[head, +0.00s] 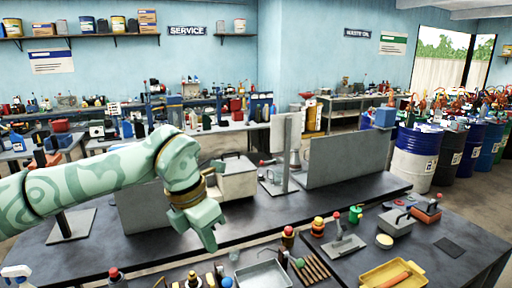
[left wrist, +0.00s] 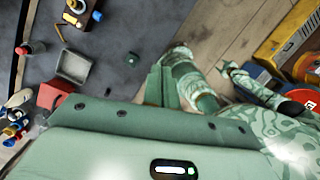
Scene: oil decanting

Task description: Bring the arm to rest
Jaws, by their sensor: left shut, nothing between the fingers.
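My left arm comes in from the left in the head view, with a pale green patterned forearm. My left gripper (head: 208,238) points down above the near dark bench (head: 240,228). It is shut and holds nothing. It is clear of the objects around it. In the left wrist view, its green body fills the lower part of the picture. My right gripper does not show in the head view.
Below and right of the gripper stand a grey tray (head: 264,274), small bottles and a yellow tray (head: 394,276). A white box (head: 236,178) stands behind it. A grey panel (head: 350,158) and blue-and-white drum (head: 414,158) are farther right. The bench left of the gripper has bare room.

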